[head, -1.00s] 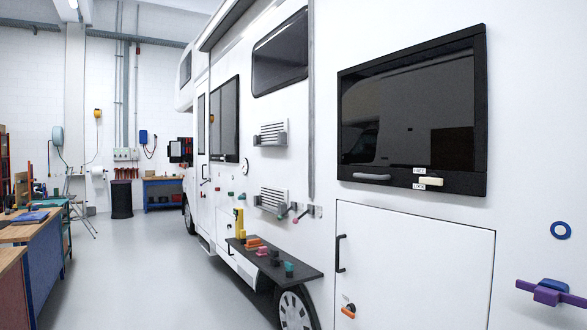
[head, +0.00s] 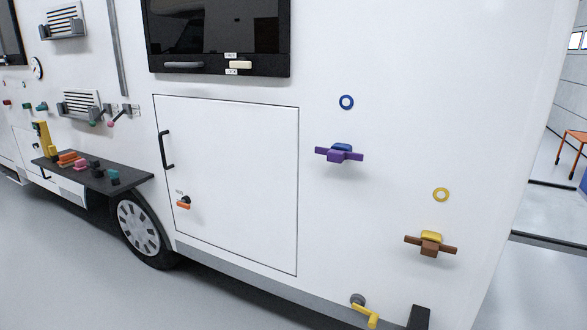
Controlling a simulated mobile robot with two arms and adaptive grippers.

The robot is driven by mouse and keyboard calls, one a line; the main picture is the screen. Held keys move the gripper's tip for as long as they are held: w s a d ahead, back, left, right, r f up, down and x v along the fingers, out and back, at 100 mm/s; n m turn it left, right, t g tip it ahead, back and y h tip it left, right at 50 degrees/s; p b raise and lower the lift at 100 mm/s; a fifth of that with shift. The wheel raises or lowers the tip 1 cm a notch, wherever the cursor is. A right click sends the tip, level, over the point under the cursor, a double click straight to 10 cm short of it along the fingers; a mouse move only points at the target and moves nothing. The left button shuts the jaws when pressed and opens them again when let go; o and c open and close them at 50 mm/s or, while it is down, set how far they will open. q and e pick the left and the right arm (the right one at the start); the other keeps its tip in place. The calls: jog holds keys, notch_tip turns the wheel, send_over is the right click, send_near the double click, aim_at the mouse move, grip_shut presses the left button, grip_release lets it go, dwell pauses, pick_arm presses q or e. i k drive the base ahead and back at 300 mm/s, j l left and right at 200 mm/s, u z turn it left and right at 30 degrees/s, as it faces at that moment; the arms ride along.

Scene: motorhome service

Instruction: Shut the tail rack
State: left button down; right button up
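No tail rack can be made out in the head view. The white motorhome side (head: 390,60) fills most of the picture, and its right end edge shows near the right side. A black upright part (head: 418,318) shows at the bottom edge near that end, cut off by the frame; I cannot tell what it belongs to. A yellow crank-like handle (head: 366,312) on a grey mount sits just left of it, low on the wall. Neither of my grippers is in view.
A hatch door (head: 235,190) with a black handle is closed. Purple (head: 338,155) and brown (head: 430,245) T-shaped handles stick out of the wall. A dark shelf (head: 130,184) with small coloured parts juts out at left. Floor (head: 70,270) is clear; an orange stool (head: 571,148) stands far right.

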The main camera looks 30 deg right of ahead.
aim_at(552, 216)
jog(key=k+l, duration=0.1)
jog(key=l, duration=0.55)
jog(key=k+l, duration=0.15)
jog(key=l, duration=0.45)
jog(key=k+l+z, duration=0.1)
jog(key=l, duration=0.55)
jog(key=k+l, duration=0.1)
jog(key=l, duration=0.55)
jog(key=k+l, duration=0.1)
jog(key=l, duration=0.55)
jog(key=z, duration=0.05)
